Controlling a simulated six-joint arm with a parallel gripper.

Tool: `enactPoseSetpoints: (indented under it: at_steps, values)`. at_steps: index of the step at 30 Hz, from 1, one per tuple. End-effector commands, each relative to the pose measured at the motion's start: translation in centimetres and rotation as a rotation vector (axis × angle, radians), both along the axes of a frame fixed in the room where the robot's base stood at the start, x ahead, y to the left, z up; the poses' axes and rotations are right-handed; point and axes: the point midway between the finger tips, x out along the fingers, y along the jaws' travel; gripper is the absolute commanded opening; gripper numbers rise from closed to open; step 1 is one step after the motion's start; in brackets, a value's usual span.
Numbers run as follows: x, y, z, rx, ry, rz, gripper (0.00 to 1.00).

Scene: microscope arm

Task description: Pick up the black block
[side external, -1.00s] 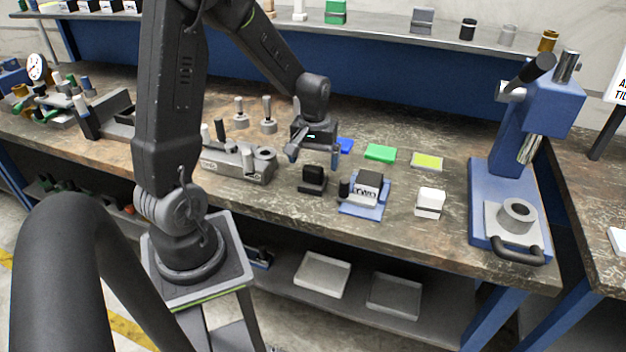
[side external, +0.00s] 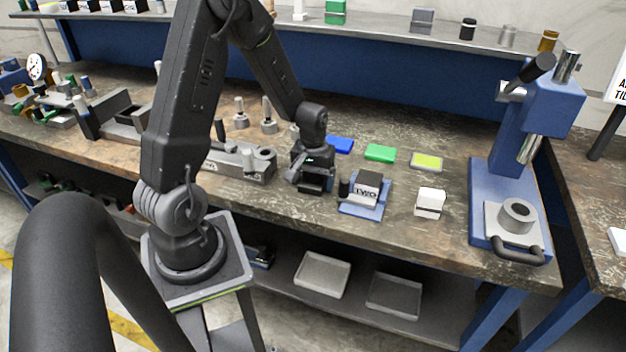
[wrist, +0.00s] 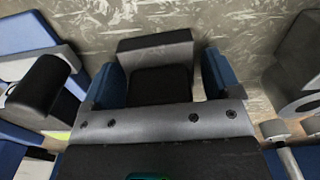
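The black block (side external: 312,185) stands on the bench, left of the blue fixture, and my gripper (side external: 313,174) is down over it, hiding its upper part. In the wrist view the black block (wrist: 158,82) sits between the two blue fingers of my gripper (wrist: 160,68). The left finger is very close to the block, and a narrow gap shows at the right finger. My gripper looks open around the block. The block seems to rest on the bench still.
A blue fixture (side external: 374,208) with a black-topped labelled piece stands close on the right. A white block (side external: 430,201) is farther right. Blue (side external: 341,145), green (side external: 380,153) and yellow (side external: 427,161) pads lie behind. A grey metal fixture (side external: 240,162) stands to the left.

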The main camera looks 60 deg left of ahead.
Motion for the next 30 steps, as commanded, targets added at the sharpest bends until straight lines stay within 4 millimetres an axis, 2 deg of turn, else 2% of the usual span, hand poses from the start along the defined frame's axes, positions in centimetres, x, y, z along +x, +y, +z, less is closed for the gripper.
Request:
enactPoseSetpoints:
  at_steps: [2,17,25,30]
  values:
    - [0.0,0.0,0.0,0.0,0.0,0.0,0.76]
    - [0.0,0.0,0.0,0.001,-0.001,0.0,0.28]
    - [0.1,0.0,0.3,0.002,-0.003,0.0,0.27]
    - [0.2,0.1,2.3,0.005,-0.007,0.0,0.27]
